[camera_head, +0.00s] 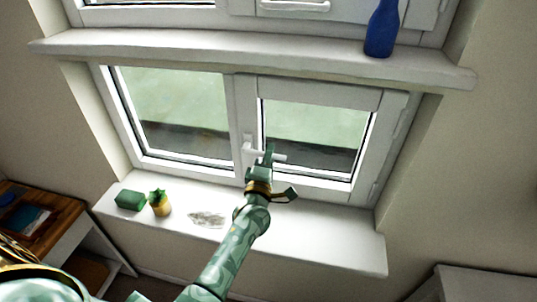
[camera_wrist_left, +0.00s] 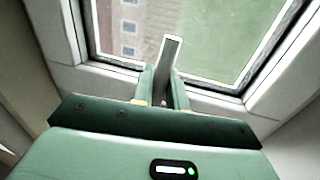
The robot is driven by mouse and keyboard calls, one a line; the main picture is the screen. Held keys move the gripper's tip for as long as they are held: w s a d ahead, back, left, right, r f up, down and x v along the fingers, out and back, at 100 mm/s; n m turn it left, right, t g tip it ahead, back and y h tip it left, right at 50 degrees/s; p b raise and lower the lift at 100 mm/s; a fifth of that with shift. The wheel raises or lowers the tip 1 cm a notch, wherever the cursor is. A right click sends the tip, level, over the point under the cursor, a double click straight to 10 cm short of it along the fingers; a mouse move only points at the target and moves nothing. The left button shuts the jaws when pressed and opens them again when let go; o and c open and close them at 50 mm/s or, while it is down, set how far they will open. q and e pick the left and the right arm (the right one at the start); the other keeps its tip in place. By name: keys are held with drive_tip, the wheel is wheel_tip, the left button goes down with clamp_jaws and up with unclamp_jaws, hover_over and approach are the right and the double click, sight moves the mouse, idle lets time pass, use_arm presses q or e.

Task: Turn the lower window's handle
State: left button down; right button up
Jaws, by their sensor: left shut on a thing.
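The lower window (camera_head: 315,135) has a white frame with two panes and looks closed. Its white handle (camera_head: 280,157) sits on the middle upright, with the lever pointing right, roughly level. My left gripper (camera_head: 268,158) reaches up over the sill and is shut on the handle's lever, hiding part of it. In the left wrist view the handle (camera_wrist_left: 171,52) sticks up between the two green fingers of the left gripper (camera_wrist_left: 164,92). My right gripper is not in view.
A green block (camera_head: 130,200), a small plant in a yellow pot (camera_head: 160,207) and a grey patch (camera_head: 207,219) are on the lower sill (camera_head: 330,240). A blue bottle (camera_head: 381,30) stands on the upper sill (camera_head: 200,50). A wooden desk (camera_head: 45,225) is at left.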

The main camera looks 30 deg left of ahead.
use_arm(q)
drive_tip(key=shift+r+n, duration=0.25)
drive_tip(key=shift+n, duration=0.25)
drive_tip(key=c, duration=1.5)
unclamp_jaws()
drive_tip(key=shift+s, duration=0.1)
drive_tip(key=shift+s+d+f+p, duration=0.1)
drive_tip(key=shift+s+p, duration=0.2)
drive_tip(key=shift+p, duration=0.1)
drive_tip(key=p+v, duration=0.3)
drive_tip(key=v, duration=1.2)
drive_tip(key=shift+s+d+f, duration=0.1)
drive_tip(key=shift+s, duration=0.1)
